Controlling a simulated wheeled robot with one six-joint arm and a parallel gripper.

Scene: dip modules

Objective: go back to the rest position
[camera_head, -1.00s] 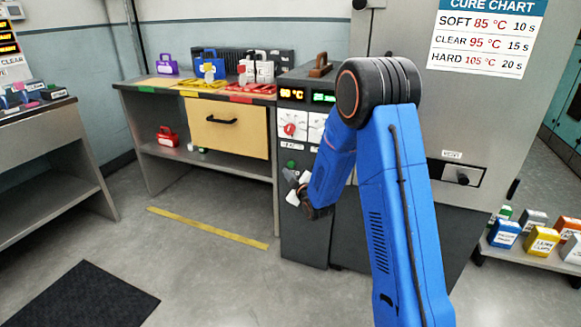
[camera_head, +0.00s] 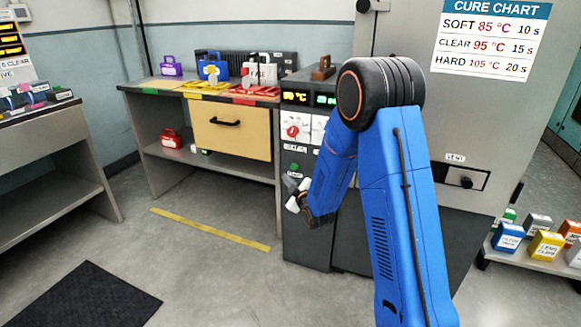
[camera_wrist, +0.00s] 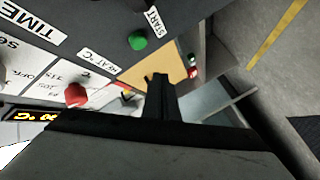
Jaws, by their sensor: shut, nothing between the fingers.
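My gripper (camera_wrist: 160,95) shows in the wrist view with its fingers together and nothing between them. In the head view my blue arm stands in front of the oven and folds down to the left. My gripper (camera_head: 296,197) is there in front of the dark control cabinet (camera_head: 305,235), below its knobs, small and partly hidden by my wrist. The wrist view shows the green start button (camera_wrist: 138,40) and a red knob (camera_wrist: 76,95) on the panel beside the gripper. I cannot tell from the head view whether the gripper touches the cabinet.
A workbench (camera_head: 160,98) with purple, blue and white cases stands left of the cabinet; a red case (camera_head: 171,138) is on its lower shelf. A low shelf of boxes (camera_head: 545,262) is at the right. The floor (camera_head: 215,280) is clear around the yellow strip (camera_head: 210,229).

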